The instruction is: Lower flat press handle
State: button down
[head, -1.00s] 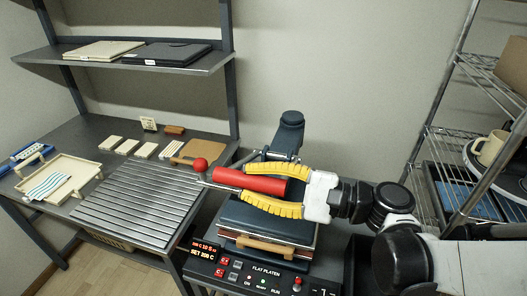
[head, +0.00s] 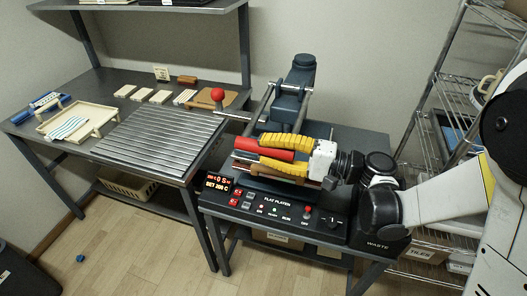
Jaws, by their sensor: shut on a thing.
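The flat press stands on a dark stand, with a dark blue column (head: 298,78) at the back and a black control panel (head: 285,211) in front. Its red handle (head: 262,149) is a thick bar lying across above the platen area. My gripper (head: 248,149) reaches in from the right, its yellow ribbed fingers shut around the handle, one along the far side and one along the near side. The handle's left end shows between the fingers. The platen under the handle is mostly hidden by my gripper.
A red ball knob (head: 217,95) on a metal rod sticks out left of the press. A slatted grey surface (head: 160,137) and a wooden tray (head: 75,122) lie on the bench at left. A wire shelf (head: 440,130) stands close at right.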

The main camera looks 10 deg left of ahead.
jog(key=shift+s+f, duration=0.1)
jog(key=shift+f, duration=0.15)
jog(key=c, duration=1.1)
grip_release()
jog(key=shift+a, duration=0.1)
jog(key=d, duration=1.2)
jog(key=shift+s, duration=0.4)
